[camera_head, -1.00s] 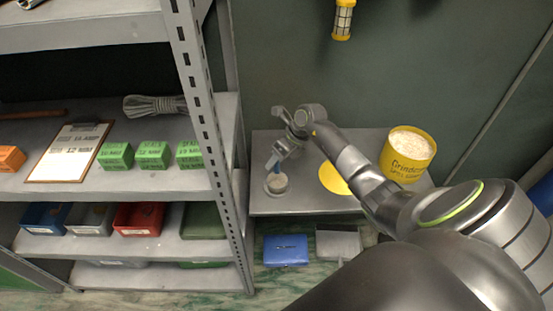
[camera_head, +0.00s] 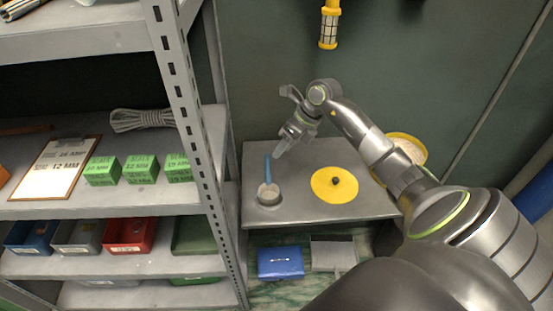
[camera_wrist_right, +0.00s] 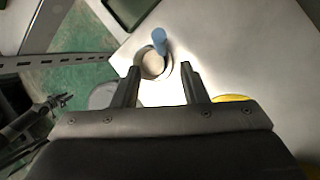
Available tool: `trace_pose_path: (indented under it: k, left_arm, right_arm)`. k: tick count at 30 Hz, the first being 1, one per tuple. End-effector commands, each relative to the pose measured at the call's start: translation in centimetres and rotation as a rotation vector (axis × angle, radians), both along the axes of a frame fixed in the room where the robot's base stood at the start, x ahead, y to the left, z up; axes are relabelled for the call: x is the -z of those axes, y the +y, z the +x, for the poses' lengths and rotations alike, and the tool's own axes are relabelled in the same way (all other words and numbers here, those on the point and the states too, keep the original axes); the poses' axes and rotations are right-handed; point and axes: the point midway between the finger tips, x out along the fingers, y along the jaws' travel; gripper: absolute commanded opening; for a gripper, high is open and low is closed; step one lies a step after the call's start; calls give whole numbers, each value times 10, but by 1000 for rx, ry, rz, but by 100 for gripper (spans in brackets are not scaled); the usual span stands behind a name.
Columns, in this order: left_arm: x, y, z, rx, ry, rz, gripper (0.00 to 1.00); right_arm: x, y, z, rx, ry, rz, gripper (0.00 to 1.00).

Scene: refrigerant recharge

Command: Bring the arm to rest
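My right gripper (camera_head: 283,147) hangs above the grey metal table (camera_head: 290,222), its fingertips pointing down to the left. In the right wrist view, its two fingers (camera_wrist_right: 162,88) are apart with nothing held between them. A small round cup (camera_head: 268,194) with pale contents stands at the table's left front. A blue-handled tool (camera_head: 268,168) stands upright in it, clear of the gripper; the wrist view shows the blue handle (camera_wrist_right: 159,41) and cup (camera_wrist_right: 153,66) beyond the fingers. My left gripper is not seen in the head view.
A yellow disc (camera_head: 335,185) with a dark knob lies right of the cup. A yellow tub (camera_head: 408,149) stands behind my right arm, partly hidden. A metal shelf (camera_head: 190,120) with green boxes borders the left. A yellow caged lamp (camera_head: 329,25) hangs above.

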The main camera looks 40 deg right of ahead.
Motion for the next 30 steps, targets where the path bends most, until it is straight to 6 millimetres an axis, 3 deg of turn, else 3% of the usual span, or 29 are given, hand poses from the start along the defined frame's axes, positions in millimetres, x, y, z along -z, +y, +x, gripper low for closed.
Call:
trace_pose_path:
  k: [6,23,26,30]
  left_arm:
    - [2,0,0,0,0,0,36]
    - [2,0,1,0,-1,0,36]
    - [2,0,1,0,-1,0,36]
    - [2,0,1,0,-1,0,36]
  right_arm:
    - [-12,-5,-4,0,0,0,39]
    - [-12,-3,-3,-1,-3,5,39]
    - [-11,7,-2,-4,-31,46,39]
    - [-13,48,2,0,-142,221,39]
